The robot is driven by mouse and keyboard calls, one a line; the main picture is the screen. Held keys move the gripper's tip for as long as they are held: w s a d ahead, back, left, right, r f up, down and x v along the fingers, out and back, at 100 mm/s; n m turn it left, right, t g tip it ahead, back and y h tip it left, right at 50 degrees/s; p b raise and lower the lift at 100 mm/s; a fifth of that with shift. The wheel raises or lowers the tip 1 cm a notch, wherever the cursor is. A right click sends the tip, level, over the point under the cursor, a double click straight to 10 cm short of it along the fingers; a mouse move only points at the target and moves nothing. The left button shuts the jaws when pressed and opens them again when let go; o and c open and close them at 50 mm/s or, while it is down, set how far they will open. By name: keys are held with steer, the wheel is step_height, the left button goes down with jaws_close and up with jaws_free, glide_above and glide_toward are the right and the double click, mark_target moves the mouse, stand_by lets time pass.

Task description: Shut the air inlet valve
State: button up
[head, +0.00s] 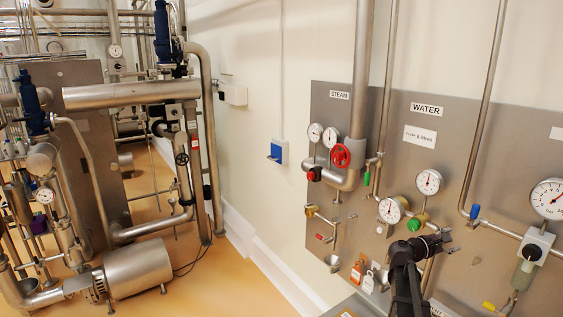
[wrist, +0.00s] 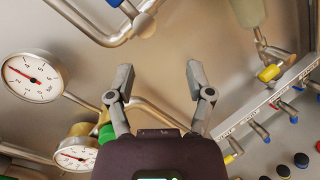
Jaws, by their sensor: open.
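A steel panel (head: 395,140) on the wall carries pipes and valves under STEAM and WATER signs. A third sign at the right edge is cut off and unreadable. No air label shows, so I cannot tell for sure which valve is the air inlet. A small blue valve handle (head: 475,211) sits on the pipe right of the water section; a bit of blue (wrist: 114,2) shows at the wrist view's top edge. My gripper (head: 446,242) is in front of the panel, below and left of that handle. In the wrist view my gripper (wrist: 158,84) is open and empty.
Round gauges (head: 429,182) (wrist: 33,77), a green valve handle (head: 417,221) and a yellow handle (wrist: 268,73) are near my gripper. A red handwheel (head: 341,155) is farther left. A rail of small blue-handled valves (wrist: 258,131) runs at the wrist view's right.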

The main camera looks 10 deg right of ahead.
steer(key=s+a+f+m+g+y+b, duration=0.15)
steer(key=a+f+m+y, duration=0.3)
steer(key=a+f, duration=0.45)
steer(key=s+a+f+m+t+y+b, duration=0.1)
steer(key=s+a+f+m+y, duration=0.3)
steer(key=a+f, duration=0.55)
steer(key=s+a+f+m+y, duration=0.1)
steer(key=s+a+f+y, duration=0.1)
steer(key=a, duration=0.6)
steer(key=s+a+f+m+g+y+b, duration=0.1)
steer(key=a+y, duration=0.3)
steer(key=a, duration=0.5)
steer(key=s+a+f+m+g+y+b, duration=0.1)
steer(key=s+a+f+y, duration=0.1)
steer(key=a, duration=0.6)
steer(key=shift+s+a+f+m+y, duration=0.25)
steer(key=shift+s+f+m+y, duration=0.1)
steer(key=shift+s+y, duration=0.45)
